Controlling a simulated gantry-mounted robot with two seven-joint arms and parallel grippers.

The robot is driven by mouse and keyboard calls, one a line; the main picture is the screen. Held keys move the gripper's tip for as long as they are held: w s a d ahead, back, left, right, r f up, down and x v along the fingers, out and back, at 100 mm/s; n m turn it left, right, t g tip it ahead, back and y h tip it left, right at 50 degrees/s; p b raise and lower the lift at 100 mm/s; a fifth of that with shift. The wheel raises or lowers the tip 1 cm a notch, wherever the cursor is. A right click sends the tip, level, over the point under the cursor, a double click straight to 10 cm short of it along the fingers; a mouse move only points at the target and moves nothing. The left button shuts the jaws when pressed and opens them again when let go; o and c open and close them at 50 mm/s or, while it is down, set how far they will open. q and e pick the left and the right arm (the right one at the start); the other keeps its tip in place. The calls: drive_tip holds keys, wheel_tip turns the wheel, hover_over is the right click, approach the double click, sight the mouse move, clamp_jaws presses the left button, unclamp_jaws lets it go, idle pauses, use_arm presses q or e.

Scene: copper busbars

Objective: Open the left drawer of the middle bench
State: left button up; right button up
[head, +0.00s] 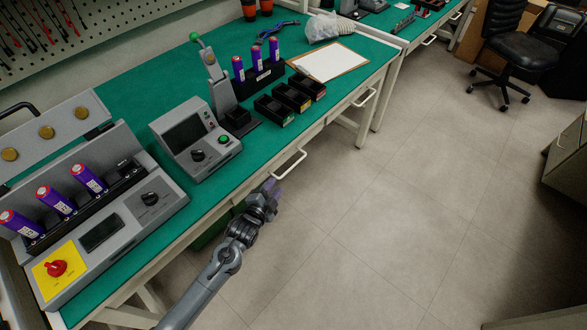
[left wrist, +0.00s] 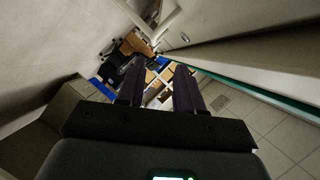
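The bench (head: 330,115) has a green top and a pale front with two white bar handles. The left drawer's handle (head: 289,165) is on the front below the grey console, and this drawer looks shut. The right drawer's handle (head: 366,97) is farther along. My left gripper (head: 272,188) is in front of the bench, just left of and below the left handle, apparently apart from it. In the left wrist view, the two dark fingers of the left gripper (left wrist: 160,82) are spread with nothing between them. My right gripper is in neither view.
On the bench stand a grey console (head: 195,138), a larger tester with purple cells (head: 105,215), small black bins (head: 290,98) and a clipboard (head: 327,62). A green bin (head: 210,233) is under the bench. The floor (head: 390,220) to the right is clear up to an office chair (head: 497,48).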

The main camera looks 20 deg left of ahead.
sight(289, 170)
use_arm(q)
drive_tip(key=shift+t, duration=0.3)
drive_tip(key=b+x, duration=0.2)
drive_tip(key=x, duration=0.1)
drive_tip(key=f+b+x, duration=0.1)
drive_tip(key=b+x, duration=0.2)
drive_tip(key=x, duration=0.1)
drive_tip(key=b+x, duration=0.2)
drive_tip(key=x, duration=0.1)
drive_tip(key=shift+w+d+f+b, duration=0.2)
drive_tip(key=shift+d+f+b, duration=0.05)
drive_tip(key=shift+f+b, duration=0.15)
drive_tip(key=shift+w+d+f, duration=0.1)
drive_tip(key=shift+w, duration=0.55)
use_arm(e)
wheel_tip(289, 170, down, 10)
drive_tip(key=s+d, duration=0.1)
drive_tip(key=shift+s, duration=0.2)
use_arm(q)
clamp_jaws()
